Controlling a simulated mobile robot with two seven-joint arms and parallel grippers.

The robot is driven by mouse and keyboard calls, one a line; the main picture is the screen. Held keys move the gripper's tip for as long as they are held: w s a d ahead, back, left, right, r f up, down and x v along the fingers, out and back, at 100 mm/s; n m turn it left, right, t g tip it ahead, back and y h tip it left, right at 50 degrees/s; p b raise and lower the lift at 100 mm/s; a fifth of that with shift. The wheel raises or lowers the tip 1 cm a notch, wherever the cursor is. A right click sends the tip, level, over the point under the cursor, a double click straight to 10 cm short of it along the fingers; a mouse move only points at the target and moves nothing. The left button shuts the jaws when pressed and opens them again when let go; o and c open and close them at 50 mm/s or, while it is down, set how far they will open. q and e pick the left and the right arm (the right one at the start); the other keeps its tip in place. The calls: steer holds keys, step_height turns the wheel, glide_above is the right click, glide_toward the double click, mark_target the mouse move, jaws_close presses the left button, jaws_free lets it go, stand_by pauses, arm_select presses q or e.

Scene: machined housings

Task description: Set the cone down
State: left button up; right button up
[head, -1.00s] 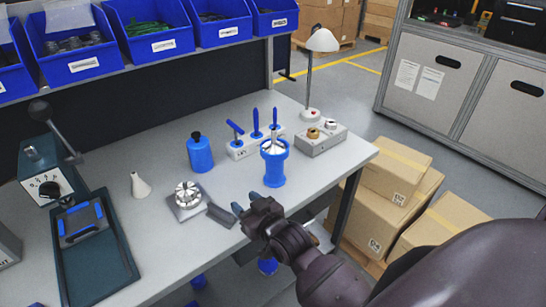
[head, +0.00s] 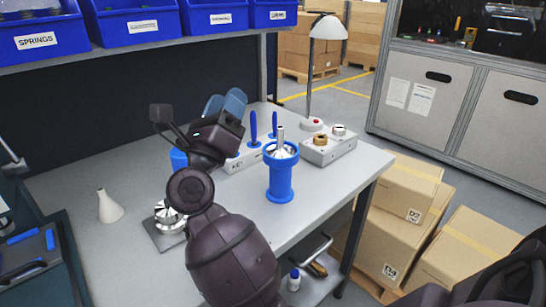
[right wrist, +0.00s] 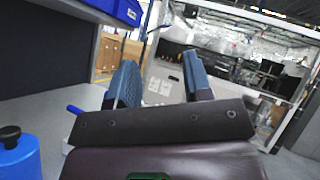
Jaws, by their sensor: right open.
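A shiny metal cone (head: 281,151) with a thin stem pointing up sits in the top of a blue flanged cylindrical stand (head: 280,181), near the right end of the workbench. A plain white cone-shaped piece (head: 109,207) stands upright on the bench at the left. My right gripper (head: 224,103) is raised above the bench, left of and beyond the stand, clear of both cones. Its two blue-padded fingers are open, and the right wrist view (right wrist: 160,68) shows nothing between them. My left gripper is not in view.
A light grey block (head: 328,149) with brass and silver rings and a lamp (head: 328,28) stand behind the stand. A block with blue-handled tools (head: 253,127) and a blue bottle (right wrist: 19,155) are close to my right arm. A silver part on a plate (head: 169,215) is partly hidden by the arm.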

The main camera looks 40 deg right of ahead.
mark_target(278, 129)
steer(key=s+d+f+m+g+y, duration=0.2)
steer(key=d+f+m+g+y, duration=0.25)
steer(key=f+m+g, duration=0.35)
steer(key=shift+m+t, duration=0.3)
steer(key=shift+f+x, duration=0.1)
steer(key=shift+x, duration=2.6)
steer(key=shift+f+x, duration=0.15)
steer(key=shift+x, duration=2.5)
steer(key=shift+s, duration=0.1)
jaws_close()
